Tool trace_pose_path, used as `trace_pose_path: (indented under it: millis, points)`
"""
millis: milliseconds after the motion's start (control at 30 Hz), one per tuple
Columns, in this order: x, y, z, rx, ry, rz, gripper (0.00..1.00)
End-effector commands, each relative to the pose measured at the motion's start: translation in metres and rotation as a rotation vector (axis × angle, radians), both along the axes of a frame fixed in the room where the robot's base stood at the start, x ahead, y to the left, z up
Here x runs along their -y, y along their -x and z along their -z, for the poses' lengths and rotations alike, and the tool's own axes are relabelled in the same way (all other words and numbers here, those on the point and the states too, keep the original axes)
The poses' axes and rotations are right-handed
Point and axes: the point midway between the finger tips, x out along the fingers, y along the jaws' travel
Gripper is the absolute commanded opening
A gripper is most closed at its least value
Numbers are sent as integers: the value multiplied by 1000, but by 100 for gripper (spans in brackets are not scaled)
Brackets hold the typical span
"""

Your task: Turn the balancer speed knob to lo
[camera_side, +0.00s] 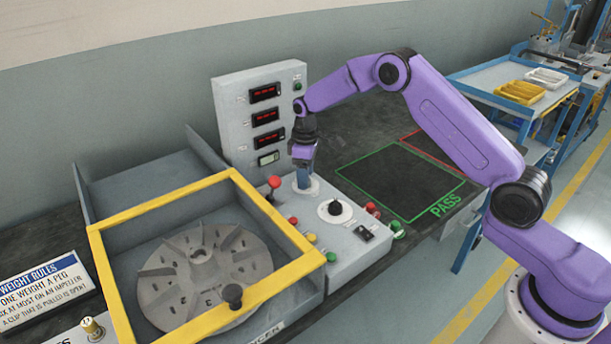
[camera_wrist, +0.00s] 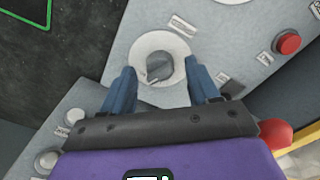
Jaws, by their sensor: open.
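A grey knob (camera_wrist: 159,67) on a round white dial (camera_wrist: 142,44) shows in the wrist view. My gripper (camera_wrist: 163,88) is open, with one blue finger on each side of the knob; I cannot tell whether they touch it. In the side view my gripper (camera_side: 303,184) points down at this dial (camera_side: 314,188) and hides the knob. A second, black knob (camera_side: 335,207) on a larger white dial sits nearer the side camera. The lettering is too small to read, so I cannot tell which knob is the balancer speed knob or its setting.
A red-topped lever (camera_side: 273,183) stands close left of my gripper. An upright panel (camera_side: 240,125) with red displays rises behind. A yellow frame (camera_side: 105,265) surrounds a grey impeller (camera_side: 205,270) at left. Several coloured buttons and a black switch (camera_side: 363,233) are nearby. The green-outlined mat (camera_side: 400,180) is clear.

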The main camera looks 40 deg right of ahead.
Motion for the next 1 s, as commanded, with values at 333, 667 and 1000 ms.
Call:
trace_pose_path:
  millis: [333,667,1000]
  points:
    - [0,0,9,1,-1,0,60]
    - [0,0,9,0,0,0,5]
    - [0,0,9,0,0,-61,5]
